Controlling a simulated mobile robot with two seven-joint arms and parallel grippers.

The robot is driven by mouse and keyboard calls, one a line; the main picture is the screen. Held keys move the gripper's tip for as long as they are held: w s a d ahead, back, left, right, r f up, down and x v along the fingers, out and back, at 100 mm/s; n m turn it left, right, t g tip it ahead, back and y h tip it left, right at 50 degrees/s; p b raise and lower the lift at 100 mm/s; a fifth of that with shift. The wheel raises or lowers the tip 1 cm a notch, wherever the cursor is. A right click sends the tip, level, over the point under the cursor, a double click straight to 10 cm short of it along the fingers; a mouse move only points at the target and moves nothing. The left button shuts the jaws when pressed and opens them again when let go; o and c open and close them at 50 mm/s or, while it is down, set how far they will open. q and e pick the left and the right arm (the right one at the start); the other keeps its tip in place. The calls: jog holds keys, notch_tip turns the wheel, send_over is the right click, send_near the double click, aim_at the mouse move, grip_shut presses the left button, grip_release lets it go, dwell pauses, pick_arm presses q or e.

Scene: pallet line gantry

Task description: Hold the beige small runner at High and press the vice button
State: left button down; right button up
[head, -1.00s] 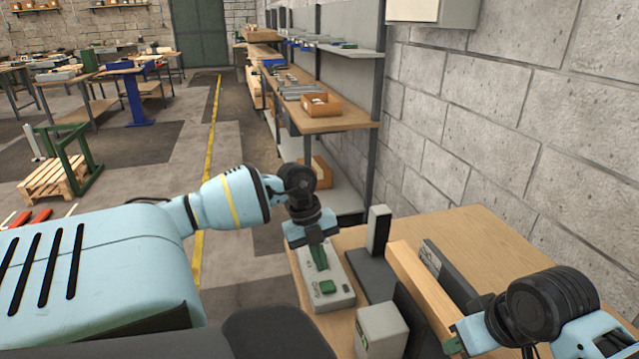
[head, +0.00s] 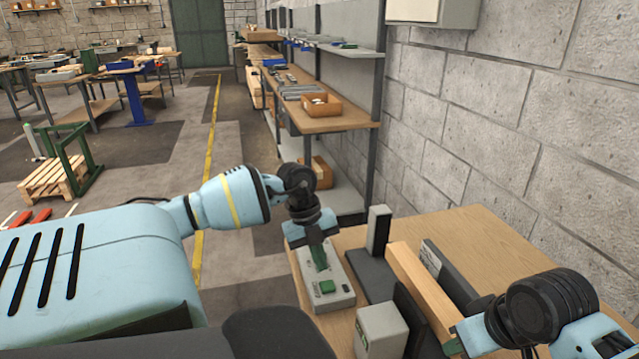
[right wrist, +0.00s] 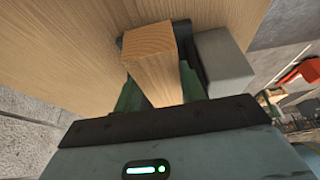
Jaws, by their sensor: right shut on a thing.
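The beige small runner (head: 418,280) is a long wooden bar lying between dark plates of a fixture (head: 462,290) on the bench. My right gripper (right wrist: 160,88) is shut on its near end; the runner (right wrist: 155,60) stands between the green fingers in the right wrist view. My left gripper (head: 320,266) points down over a pale control box (head: 340,298), its green fingers together and empty. A green button (head: 327,287) shows on the box's near part, just in front of the fingertips. Whether the fingertips touch the box is unclear. The box lettering is too small to read.
A pale grey box (head: 382,328) stands in front. The bench top (head: 480,232) is clear toward the block wall. A shelf rack (head: 340,122) stands beyond.

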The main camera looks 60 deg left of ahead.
aim_at(327, 285)
jog(key=shift+w+d, duration=0.2)
jog(key=shift+w, duration=0.6)
dwell(1.5)
pick_arm(q)
jog(key=shift+d+f, duration=0.1)
jog(key=shift+f, duration=0.2)
dwell(0.3)
jog(key=shift+x, duration=1.5)
